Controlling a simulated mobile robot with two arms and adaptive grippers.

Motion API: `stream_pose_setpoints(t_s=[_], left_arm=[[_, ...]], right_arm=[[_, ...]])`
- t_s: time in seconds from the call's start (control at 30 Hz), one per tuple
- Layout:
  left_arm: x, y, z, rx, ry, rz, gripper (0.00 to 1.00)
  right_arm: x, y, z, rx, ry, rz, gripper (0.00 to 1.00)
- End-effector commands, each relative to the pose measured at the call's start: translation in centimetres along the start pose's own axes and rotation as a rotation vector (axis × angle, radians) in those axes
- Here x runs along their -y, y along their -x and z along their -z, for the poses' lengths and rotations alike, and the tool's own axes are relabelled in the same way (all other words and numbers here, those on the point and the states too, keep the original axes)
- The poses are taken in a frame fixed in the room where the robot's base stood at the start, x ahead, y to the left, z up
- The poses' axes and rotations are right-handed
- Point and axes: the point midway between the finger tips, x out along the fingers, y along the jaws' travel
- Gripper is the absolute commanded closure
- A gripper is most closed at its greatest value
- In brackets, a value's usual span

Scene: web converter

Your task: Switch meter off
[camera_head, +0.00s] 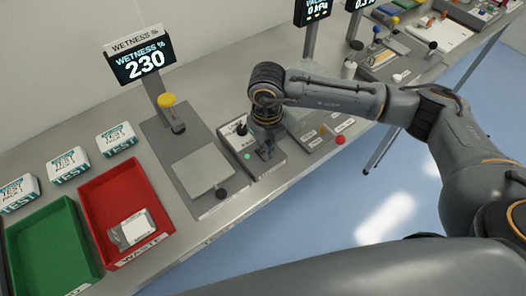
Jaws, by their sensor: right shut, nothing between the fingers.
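The wetness meter's display (143,62) stands on a post at the back and reads 230. Below it is the meter's grey base with a yellow knob (167,101), a square plate (201,171) and a small black knob (221,193). To its right is a small control box (241,146) with a black switch or knob (241,130) and a lit green light (247,156). My right gripper (266,154) points down over the right part of this box, shut and empty; whether it touches the box cannot be told. My left gripper is not in view.
A red waste bin (97,203) holds a white pack (132,230), beside a green bin (30,246). Several white test packs (68,165) lie behind them. A panel with a red button (340,140) is right of my gripper. More displays and trays stand farther right.

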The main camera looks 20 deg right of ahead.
Motion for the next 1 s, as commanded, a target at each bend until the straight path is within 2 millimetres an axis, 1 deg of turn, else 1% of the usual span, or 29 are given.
stream_pose_setpoints(t_s=[0.2,0.37,1.0], left_arm=[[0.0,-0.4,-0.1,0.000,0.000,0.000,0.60],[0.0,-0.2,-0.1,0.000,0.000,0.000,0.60],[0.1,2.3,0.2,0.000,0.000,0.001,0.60]], right_arm=[[0.0,-0.5,0.0,0.000,0.000,0.000,1.00],[0.0,-0.2,0.0,-0.001,0.000,0.000,1.00],[0.0,4.9,0.0,0.001,-0.001,0.000,1.00]])
